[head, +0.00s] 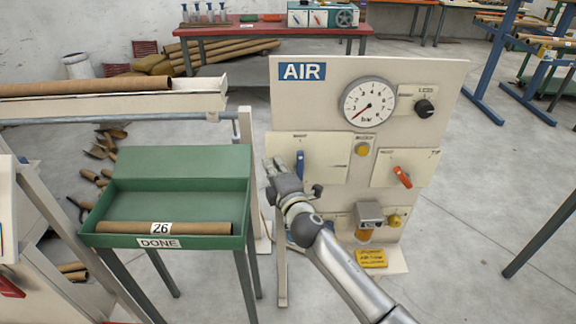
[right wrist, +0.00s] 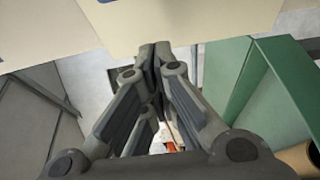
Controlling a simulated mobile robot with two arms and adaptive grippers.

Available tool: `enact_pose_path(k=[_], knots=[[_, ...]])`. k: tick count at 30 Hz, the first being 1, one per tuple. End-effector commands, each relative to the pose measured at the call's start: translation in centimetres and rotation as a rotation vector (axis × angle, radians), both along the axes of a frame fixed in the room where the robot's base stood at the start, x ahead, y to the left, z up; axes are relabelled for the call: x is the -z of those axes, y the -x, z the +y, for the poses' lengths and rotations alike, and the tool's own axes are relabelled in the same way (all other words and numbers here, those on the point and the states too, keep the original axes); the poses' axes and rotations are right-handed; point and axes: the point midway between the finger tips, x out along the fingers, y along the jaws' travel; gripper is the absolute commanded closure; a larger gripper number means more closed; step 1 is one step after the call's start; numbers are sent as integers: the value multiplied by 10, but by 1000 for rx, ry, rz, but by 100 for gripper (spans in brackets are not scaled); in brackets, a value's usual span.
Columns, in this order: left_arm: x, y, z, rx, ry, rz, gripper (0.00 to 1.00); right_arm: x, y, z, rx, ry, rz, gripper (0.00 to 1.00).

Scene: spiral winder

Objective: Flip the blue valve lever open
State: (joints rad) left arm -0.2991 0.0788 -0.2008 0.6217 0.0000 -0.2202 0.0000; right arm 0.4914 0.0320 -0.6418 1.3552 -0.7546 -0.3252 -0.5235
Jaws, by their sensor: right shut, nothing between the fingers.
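The blue valve lever (head: 300,164) hangs upright, pointing down, on a cream plate (head: 333,150) on the left of the AIR panel. My right gripper (head: 273,164) is just left of the lever, in front of the plate's left part. A small gap shows between the fingers and the lever in the head view. In the right wrist view the fingers (right wrist: 155,52) are together and empty, close to a cream surface. The lever cannot be made out clearly there. My left gripper is not in view.
The AIR panel (head: 440,85) also carries a pressure gauge (head: 369,104), a black knob (head: 424,108), a red lever (head: 402,177) and a yellow button (head: 362,149). A green tray (head: 178,186) with a cardboard tube (head: 190,228) stands close left of my right gripper.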

Motion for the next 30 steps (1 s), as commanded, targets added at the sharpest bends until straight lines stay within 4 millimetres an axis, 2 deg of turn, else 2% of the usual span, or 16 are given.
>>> enact_pose_path(k=[1,7,20,30], knots=[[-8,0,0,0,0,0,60,-1,0,-15,8,7,4,100],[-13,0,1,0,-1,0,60,0,1,-33,6,4,4,100],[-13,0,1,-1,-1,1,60,1,1,-37,5,2,3,100],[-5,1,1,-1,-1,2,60,0,1,-40,5,-51,2,100]])
